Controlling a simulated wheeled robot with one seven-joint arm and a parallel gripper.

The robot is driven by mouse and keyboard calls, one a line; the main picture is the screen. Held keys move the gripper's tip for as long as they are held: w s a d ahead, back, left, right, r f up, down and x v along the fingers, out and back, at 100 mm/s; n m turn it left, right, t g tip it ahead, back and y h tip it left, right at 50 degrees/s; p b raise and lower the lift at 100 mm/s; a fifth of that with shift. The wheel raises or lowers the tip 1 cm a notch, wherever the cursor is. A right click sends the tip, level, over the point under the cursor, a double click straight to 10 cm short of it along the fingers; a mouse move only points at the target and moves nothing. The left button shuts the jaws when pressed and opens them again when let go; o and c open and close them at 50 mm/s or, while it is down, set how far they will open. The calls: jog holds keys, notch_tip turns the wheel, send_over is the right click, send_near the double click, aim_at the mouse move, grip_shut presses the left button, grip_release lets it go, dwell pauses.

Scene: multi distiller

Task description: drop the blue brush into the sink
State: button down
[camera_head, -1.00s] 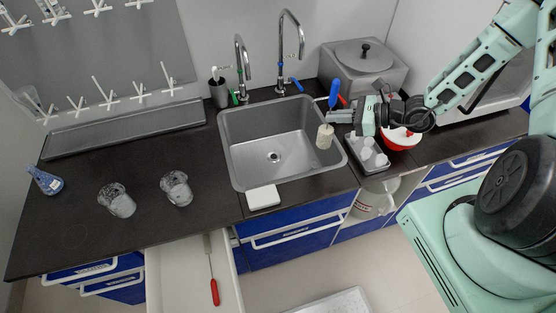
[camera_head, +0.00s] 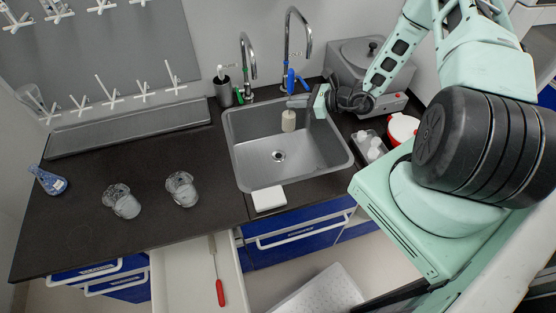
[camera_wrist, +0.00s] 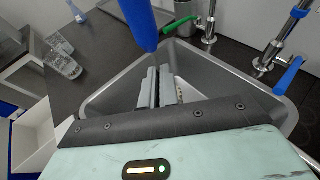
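The blue brush hangs upright, with its blue handle (camera_head: 291,80) above my gripper and its cream bristle head (camera_head: 288,121) below. My gripper (camera_head: 292,102) is shut on the brush and holds it over the back right part of the sink (camera_head: 255,166). The sink is an empty grey steel basin with a drain. In the wrist view, the blue handle (camera_wrist: 141,22) rises from between my fingers (camera_wrist: 160,90), with the sink basin (camera_wrist: 200,72) around and behind them. The bristle head is hidden there.
Two chrome taps (camera_head: 247,66) stand behind the sink. A dark cup (camera_head: 223,92) is left of them. Two glass beakers (camera_head: 182,189) and a blue flask (camera_head: 48,180) stand on the left counter. A white block (camera_head: 269,198) sits at the front rim. A tray of bottles (camera_head: 369,145) is right.

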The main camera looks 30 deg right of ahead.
aim_at(290, 114)
notch_tip(290, 114, down, 5)
jog(key=b, duration=0.3)
jog(key=c, duration=1.6)
grip_release()
jog(key=shift+d, duration=0.1)
jog(key=shift+b+v, duration=2.85)
jog(key=shift+v, duration=5.85)
